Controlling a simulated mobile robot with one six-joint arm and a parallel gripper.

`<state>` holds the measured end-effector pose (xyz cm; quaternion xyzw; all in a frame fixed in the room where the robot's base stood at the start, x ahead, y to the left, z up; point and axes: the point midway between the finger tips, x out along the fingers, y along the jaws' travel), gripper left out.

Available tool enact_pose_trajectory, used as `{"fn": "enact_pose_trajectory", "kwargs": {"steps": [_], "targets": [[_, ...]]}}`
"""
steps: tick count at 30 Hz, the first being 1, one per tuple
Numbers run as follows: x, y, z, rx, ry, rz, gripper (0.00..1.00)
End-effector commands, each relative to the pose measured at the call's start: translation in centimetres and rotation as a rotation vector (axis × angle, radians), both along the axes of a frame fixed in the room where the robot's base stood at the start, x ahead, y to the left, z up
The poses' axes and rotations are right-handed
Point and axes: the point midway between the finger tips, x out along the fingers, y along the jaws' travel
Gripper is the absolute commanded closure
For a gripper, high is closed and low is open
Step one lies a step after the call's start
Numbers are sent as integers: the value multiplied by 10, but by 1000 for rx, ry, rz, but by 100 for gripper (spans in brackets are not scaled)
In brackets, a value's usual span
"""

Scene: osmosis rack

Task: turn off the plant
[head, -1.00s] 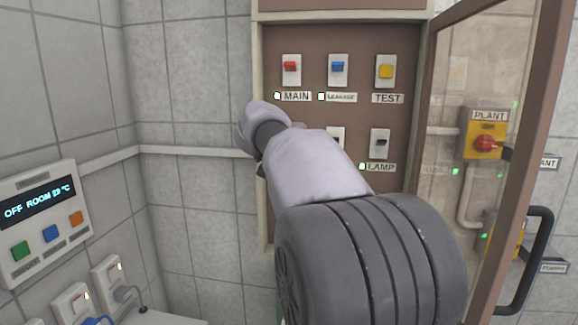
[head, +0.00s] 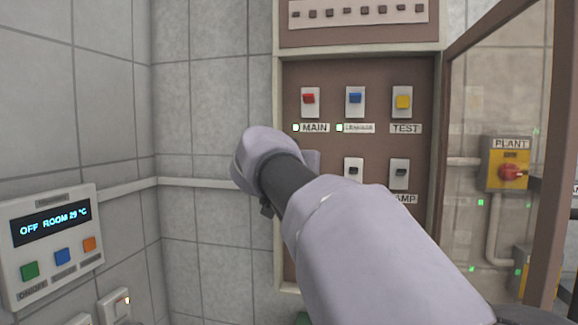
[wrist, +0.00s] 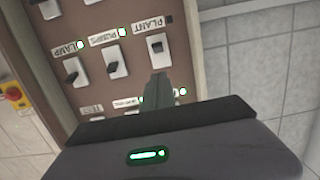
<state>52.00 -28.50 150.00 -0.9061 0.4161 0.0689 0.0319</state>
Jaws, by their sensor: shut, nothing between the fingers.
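The PLANT switch (wrist: 157,45) is on the brown panel in the wrist view, where the labels appear upside down. It is a white plate with a small dark lever, which sits toward its label. The indicator beside the PLANT label looks dark. My gripper (wrist: 158,78) is shut and empty, its tip just below the PLANT switch in the wrist view; I cannot tell if it touches. In the head view my arm hides this switch and the gripper fingers. A yellow box labelled PLANT (head: 494,182) with a red rotary handle (head: 512,172) shows through the glass door.
PUMPS (wrist: 116,63) and LAMP (wrist: 77,71) switches sit beside PLANT, with green indicators lit. MAIN (head: 309,101), LEAKAGE (head: 355,101) and TEST (head: 402,101) switches are in the upper row. The glass door (head: 548,150) stands open at right. A room controller (head: 54,235) is on the left wall.

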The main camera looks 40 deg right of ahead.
Motion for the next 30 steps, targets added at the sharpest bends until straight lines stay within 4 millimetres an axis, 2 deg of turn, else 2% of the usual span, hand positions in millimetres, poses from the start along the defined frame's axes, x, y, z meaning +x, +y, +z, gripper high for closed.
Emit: {"fn": "enact_pose_trajectory", "kwargs": {"steps": [3,6,16,19,20,22,23,24,26,27,30], "targets": [[-10,13,-4,0,1,2,100],[-16,18,-5,-1,1,0,100],[-17,20,-5,0,1,0,100],[-19,36,-22,30,43,37,100],[-21,47,-35,52,74,64,100],[-31,88,-79,118,180,163,100],[-38,109,-101,152,232,217,100],[-50,139,-132,194,305,294,100],[-88,166,-176,307,376,340,100],[-112,187,-205,380,423,380,100],[-170,238,-270,545,527,483,100]]}}
